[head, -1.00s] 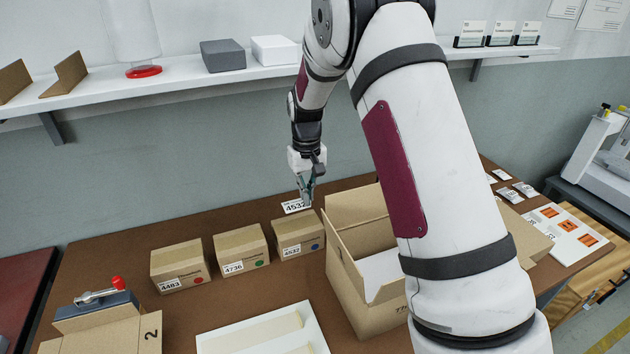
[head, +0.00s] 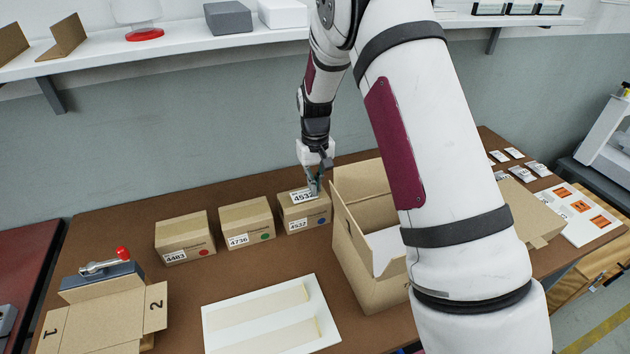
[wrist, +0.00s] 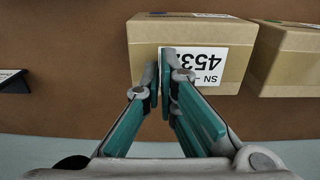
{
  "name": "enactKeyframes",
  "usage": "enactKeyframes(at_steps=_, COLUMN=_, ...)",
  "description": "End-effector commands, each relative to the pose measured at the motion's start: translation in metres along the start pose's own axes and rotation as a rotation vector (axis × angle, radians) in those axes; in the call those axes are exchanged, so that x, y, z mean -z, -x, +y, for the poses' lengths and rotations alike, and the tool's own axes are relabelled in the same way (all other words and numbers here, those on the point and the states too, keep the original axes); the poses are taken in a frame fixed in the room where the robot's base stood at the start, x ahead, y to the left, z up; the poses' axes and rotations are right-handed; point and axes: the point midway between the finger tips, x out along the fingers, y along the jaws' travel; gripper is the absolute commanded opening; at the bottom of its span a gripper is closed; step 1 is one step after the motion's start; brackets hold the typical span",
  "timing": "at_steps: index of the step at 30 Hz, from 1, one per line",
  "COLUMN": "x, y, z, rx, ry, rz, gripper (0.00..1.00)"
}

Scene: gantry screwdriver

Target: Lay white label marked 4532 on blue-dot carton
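The white label marked 4532 (head: 303,196) is over the top face of the blue-dot carton (head: 290,213). It looks roughly flat there; whether it touches the cardboard I cannot tell. The blue dot shows on the carton's front at right, beside a smaller printed label. My gripper (head: 314,188) points down at the label's right edge. In the wrist view the label (wrist: 205,65) reads upside down on the carton (wrist: 145,35), and my fingertips (wrist: 160,72) are close together at its edge, pinching it. The fingers hide a little of the label.
A red-dot carton (head: 185,237) and a green-dot carton (head: 247,222) stand in a row to the left. A tall open box (head: 365,290) stands close on the right. A white tray (head: 212,335) lies in front. The wall shelf (head: 180,55) runs behind.

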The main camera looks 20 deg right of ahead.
Motion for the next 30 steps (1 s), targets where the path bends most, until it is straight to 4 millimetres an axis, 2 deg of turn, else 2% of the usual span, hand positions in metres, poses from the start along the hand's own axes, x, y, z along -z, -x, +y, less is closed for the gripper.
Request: enactKeyframes(at_steps=30, x=-0.0002, y=-0.0054, z=-0.0002, rx=0.000, ry=0.000, rz=-0.001, gripper=0.00)
